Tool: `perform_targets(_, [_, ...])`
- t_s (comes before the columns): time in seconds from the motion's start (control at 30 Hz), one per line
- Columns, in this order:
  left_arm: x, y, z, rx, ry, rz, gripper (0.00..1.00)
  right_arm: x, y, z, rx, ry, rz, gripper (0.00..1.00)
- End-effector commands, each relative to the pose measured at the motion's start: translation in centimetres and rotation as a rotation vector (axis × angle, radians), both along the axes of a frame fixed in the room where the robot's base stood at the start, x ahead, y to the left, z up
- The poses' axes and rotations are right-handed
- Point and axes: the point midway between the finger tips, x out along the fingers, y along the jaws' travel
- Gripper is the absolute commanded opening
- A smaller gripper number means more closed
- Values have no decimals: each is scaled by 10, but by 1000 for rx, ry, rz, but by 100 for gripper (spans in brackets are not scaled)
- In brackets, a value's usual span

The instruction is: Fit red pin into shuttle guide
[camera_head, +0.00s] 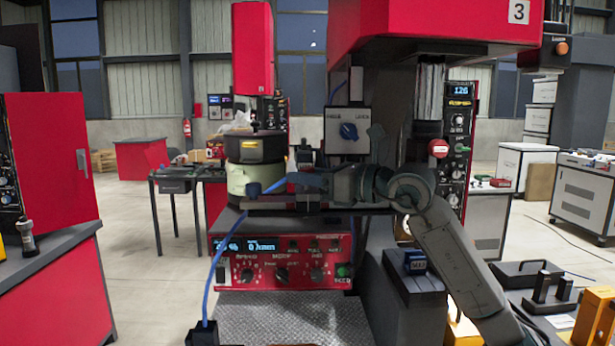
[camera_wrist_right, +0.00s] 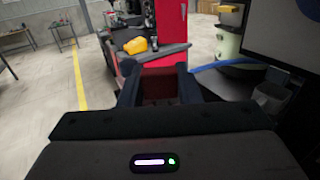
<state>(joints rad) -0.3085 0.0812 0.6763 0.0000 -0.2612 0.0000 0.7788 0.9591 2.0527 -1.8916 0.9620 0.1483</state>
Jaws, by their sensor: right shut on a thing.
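My right arm comes in from the lower right in the head view. Its gripper (camera_head: 297,179) points left, in front of the bowl feeder's lower part. In the right wrist view the two dark fingers (camera_wrist_right: 158,88) have a dark red thing (camera_wrist_right: 158,85) between them. Its shape is too dark to make out, and I cannot tell whether it is the red pin. In the head view the fingertips are small, and no red pin shows clearly. I cannot pick out the shuttle guide. My left gripper is not in view.
The bowl feeder (camera_head: 243,178) stands behind the gripper, above a red control panel (camera_head: 280,272). A blue hose (camera_head: 213,265) hangs by the gripper. A red-fronted bench (camera_head: 65,295) stands left. Black fixtures (camera_head: 530,276) sit at right. A textured plate (camera_head: 290,318) looks clear.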

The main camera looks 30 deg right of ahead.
Motion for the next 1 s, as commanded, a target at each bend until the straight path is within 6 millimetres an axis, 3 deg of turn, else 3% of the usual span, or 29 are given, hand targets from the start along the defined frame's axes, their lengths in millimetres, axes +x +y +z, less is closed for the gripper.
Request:
perform_targets(0.53, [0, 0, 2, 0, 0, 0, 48, 0, 1, 1, 1, 5, 2, 8])
perform_targets(1.0, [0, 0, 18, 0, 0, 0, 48, 0, 0, 20, 0, 2, 1, 8])
